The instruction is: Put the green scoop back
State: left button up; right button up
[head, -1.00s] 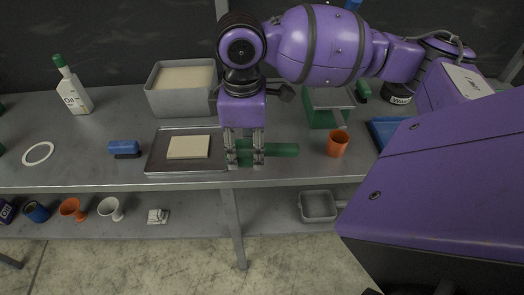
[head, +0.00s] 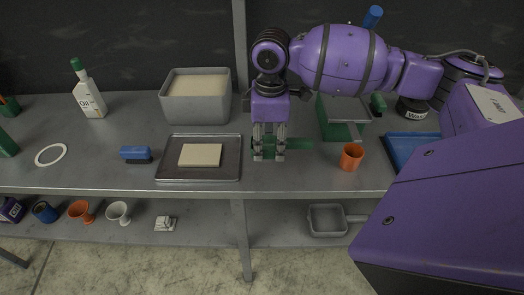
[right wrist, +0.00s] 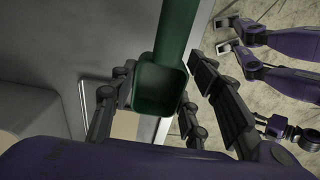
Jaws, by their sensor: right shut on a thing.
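My right gripper (head: 268,152) is shut on the green scoop (head: 297,144) above the table, right of the baking tray. The scoop's handle points to the right in the head view. In the right wrist view, the scoop's square hollow cup (right wrist: 160,88) shows between the fingers, with the handle running up out of frame. The fingers hide part of the scoop in the head view. My left gripper does not show in the head view.
A metal tray (head: 168,172) with a pale slab stands left of the gripper. Behind are a grey bin (head: 197,112) of pale material and a green stand (head: 330,125). An orange cup (head: 351,158) and a blue tray (head: 402,150) are on the right.

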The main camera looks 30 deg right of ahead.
jog(key=w+d+f, duration=0.1)
jog(key=f, duration=0.1)
jog(key=w+d+f, duration=0.1)
jog(key=f, duration=0.1)
jog(key=w+d+f, duration=0.1)
jog(key=f, duration=0.2)
jog(key=shift+f, duration=0.7)
jog(key=o, duration=1.2)
